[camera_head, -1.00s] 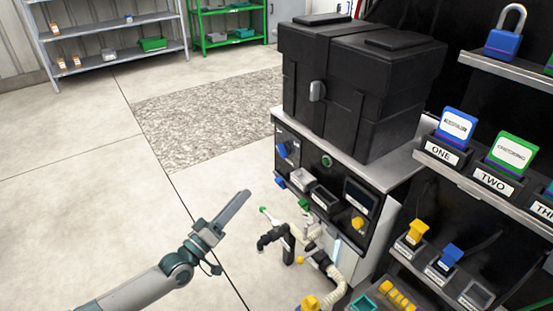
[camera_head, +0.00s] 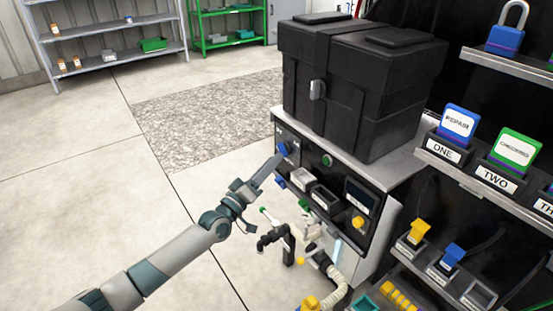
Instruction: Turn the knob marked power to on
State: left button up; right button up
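A blue knob (camera_head: 283,149) sits at the upper left of the dark front panel of a grey cabinet (camera_head: 305,160). Its markings are too small to read. My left gripper (camera_head: 275,163) points up and right, with its fingertips at or just in front of the knob. The fingers show edge-on, so I cannot tell whether they are open or touch the knob. A second blue part (camera_head: 281,182) is lower on the panel, close by the gripper. My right gripper is not in view.
A large black case (camera_head: 345,85) stands on the cabinet. The panel also has a green button (camera_head: 327,160) and a yellow knob (camera_head: 358,222). A black hooked nozzle (camera_head: 277,240) stands below the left gripper. Shelves with cards (camera_head: 458,124) are at the right. The floor at left is clear.

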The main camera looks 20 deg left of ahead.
aim_at(283, 150)
pick_arm(q)
jog(key=x, duration=0.3)
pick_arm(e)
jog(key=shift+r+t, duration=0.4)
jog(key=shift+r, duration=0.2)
pick_arm(q)
jog(key=shift+s, duration=0.1)
grip_shut()
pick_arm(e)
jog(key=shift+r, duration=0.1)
